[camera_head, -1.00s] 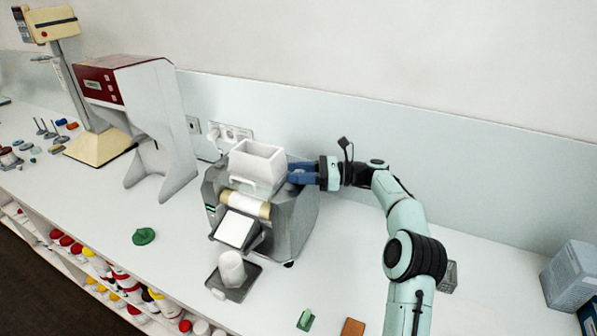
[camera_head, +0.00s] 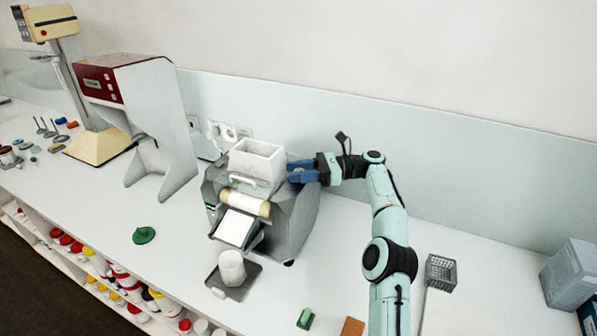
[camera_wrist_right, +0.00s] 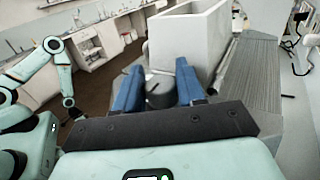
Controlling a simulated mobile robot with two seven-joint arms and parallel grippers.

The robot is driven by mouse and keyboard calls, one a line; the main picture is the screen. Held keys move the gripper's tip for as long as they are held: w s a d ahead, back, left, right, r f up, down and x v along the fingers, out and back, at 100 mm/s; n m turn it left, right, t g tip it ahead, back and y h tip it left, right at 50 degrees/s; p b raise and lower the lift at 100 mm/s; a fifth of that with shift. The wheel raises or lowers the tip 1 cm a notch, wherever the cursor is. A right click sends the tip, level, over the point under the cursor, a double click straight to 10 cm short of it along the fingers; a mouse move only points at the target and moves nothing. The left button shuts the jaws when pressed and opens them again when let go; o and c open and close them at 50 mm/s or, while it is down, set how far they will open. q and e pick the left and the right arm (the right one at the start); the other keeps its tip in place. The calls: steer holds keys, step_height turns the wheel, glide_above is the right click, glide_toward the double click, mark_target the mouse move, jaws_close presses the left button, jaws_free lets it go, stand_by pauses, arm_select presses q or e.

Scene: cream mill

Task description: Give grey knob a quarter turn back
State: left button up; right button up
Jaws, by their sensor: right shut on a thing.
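The mill (camera_head: 292,215) stands on the counter with a white square hopper (camera_head: 257,160) on top and a pale roller (camera_head: 246,203) in front. My right gripper (camera_head: 299,171) reaches from the right to the side of the mill beside the hopper. In the right wrist view the grey knob (camera_wrist_right: 160,96) sits between the two blue fingers, and the right gripper (camera_wrist_right: 160,88) is shut on it. The fingers hide the knob in the head view. My left arm shows at the left of the wrist view, its dark end (camera_wrist_right: 74,111) too small to read.
A white jar (camera_head: 232,267) stands on a dark plate before the mill. A red-topped machine (camera_head: 125,80) is to the left. A green piece (camera_head: 144,235) lies at front left. A wire basket (camera_head: 440,271) and blue-grey box (camera_head: 572,275) are on the right.

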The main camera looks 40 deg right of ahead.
steer(key=o, duration=1)
steer(key=shift+c, duration=0.2)
steer(key=shift+m+t+h, duration=0.4)
steer(key=shift+t, duration=0.1)
